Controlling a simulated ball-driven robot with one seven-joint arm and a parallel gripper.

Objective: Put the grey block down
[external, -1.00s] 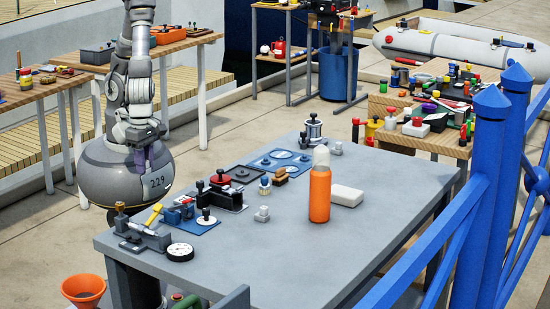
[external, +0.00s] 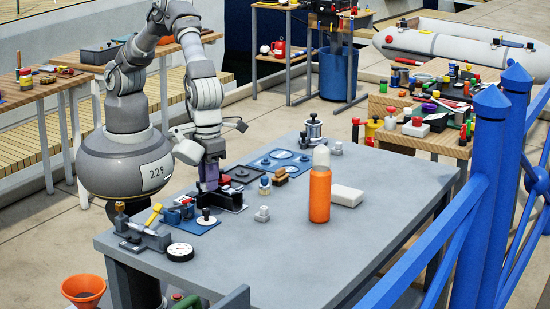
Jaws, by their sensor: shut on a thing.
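My gripper (external: 209,178) is over the left part of the grey table (external: 290,255), just above or at the black fixture (external: 231,200). It points down and is shut on the grey block, which is too small and too covered by the fingers to make out clearly. I cannot tell whether the block touches the fixture. A small light grey piece with a knob (external: 262,214) stands apart on the table to the right, and a similar one (external: 336,149) is at the far edge.
A blue plate with small parts (external: 182,209), a clamp fixture (external: 142,235) and a round dial (external: 180,252) are near my gripper. The table's front right is clear.

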